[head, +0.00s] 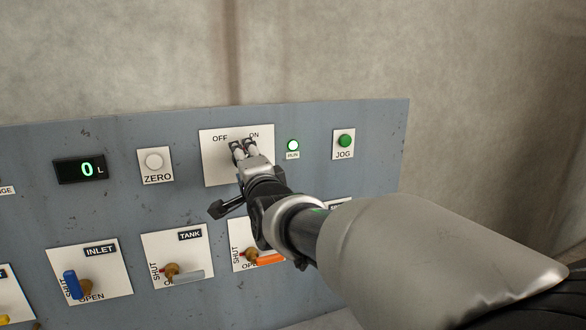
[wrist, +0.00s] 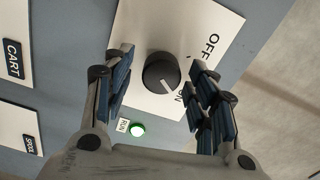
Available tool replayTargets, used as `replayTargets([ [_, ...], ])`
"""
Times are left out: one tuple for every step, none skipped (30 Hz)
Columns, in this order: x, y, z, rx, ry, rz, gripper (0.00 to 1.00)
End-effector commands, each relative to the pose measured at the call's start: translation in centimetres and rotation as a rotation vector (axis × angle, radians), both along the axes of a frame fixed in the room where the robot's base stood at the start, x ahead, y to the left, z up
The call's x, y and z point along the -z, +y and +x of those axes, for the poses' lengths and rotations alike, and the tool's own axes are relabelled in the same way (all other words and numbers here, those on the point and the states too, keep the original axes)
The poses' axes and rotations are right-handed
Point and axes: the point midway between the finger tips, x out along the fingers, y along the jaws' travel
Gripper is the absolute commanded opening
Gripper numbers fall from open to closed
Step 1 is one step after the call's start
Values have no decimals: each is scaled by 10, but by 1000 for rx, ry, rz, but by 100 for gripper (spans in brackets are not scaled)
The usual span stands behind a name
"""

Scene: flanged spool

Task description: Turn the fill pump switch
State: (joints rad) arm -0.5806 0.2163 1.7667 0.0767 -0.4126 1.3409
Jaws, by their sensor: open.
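The fill pump switch is a round black knob (wrist: 160,72) with a white pointer line, on a white plate (head: 210,170) marked OFF and ON. In the wrist view the pointer line points towards the ON label. My gripper (head: 243,150) is open in front of the plate, and its fingers stand on either side of the knob, apart from it in the wrist view. In the head view my gripper hides the knob. The RUN lamp (head: 293,146) right of the plate glows bright green-white; it also shows in the wrist view (wrist: 137,130).
The grey panel carries a display (head: 80,170) reading 0 L, a white ZERO button (head: 154,161) and a green JOG button (head: 345,140). Below are valve handles: blue INLET (head: 71,285), grey TANK (head: 188,276) and an orange one (head: 268,259) close under my arm.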

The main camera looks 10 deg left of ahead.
Motion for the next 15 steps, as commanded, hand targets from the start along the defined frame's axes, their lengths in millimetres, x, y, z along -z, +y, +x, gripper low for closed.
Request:
replayTargets([
  [-1,-4,-7,0,-2,1,52],
  [-2,-7,-11,0,-2,1,52],
  [-2,-11,-18,0,-2,1,52],
  [-1,-14,-24,0,-1,1,52],
  [-2,-18,-29,0,-3,2,52],
  [-2,-23,-37,0,-3,2,52],
  [-2,-26,-43,0,-3,2,52],
  [-2,-30,-49,0,-3,2,52],
  [-2,-34,-56,0,-2,1,52],
  [-2,-37,-61,0,-3,2,52],
  [-2,-40,-66,0,-2,1,52],
  [-1,-44,-72,0,-2,1,52],
  [-2,-46,-76,0,-3,2,52],
  [-2,-49,-80,0,-3,2,52],
  [-2,-51,-84,0,-3,2,52],
])
